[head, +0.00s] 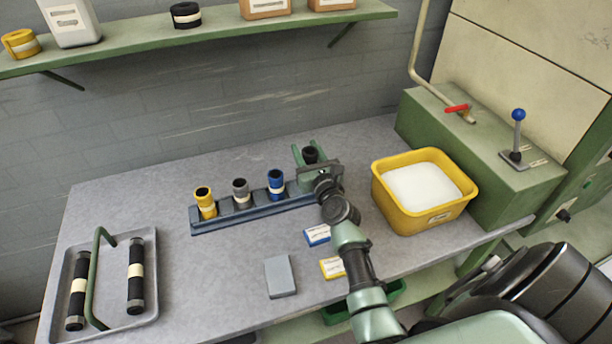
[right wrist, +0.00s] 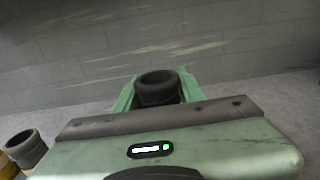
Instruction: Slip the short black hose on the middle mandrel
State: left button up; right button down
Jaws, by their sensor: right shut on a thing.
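A short black hose (head: 310,154) stands upright between the green fingers of my right gripper (head: 309,158), above the right end of a blue rack (head: 236,216). The right wrist view shows the gripper (right wrist: 157,96) shut around the hose (right wrist: 157,78), its open top facing up. My gripper hides the hose's lower end, so I cannot tell whether it rests in the rack. Left of it, the rack holds a yellow piece (head: 205,202), a grey one (head: 240,193) and a blue one (head: 276,184), all upright with dark tops. I cannot make out a middle mandrel. My left gripper is out of view.
A grey tray (head: 64,262) at the left holds two black, cream-banded cylinders (head: 136,276) and a green handle. A yellow tub (head: 378,190) of white material stands right of my gripper. Small boxes (head: 317,235) and a grey block (head: 280,276) lie in front. A green shelf (head: 220,32) hangs above.

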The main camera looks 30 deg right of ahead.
jog(key=shift+f+b, duration=2.3)
jog(key=shift+f, duration=0.3)
jog(key=shift+r, duration=0.1)
jog(key=c, duration=0.9)
grip_release()
jog(key=shift+o, duration=0.2)
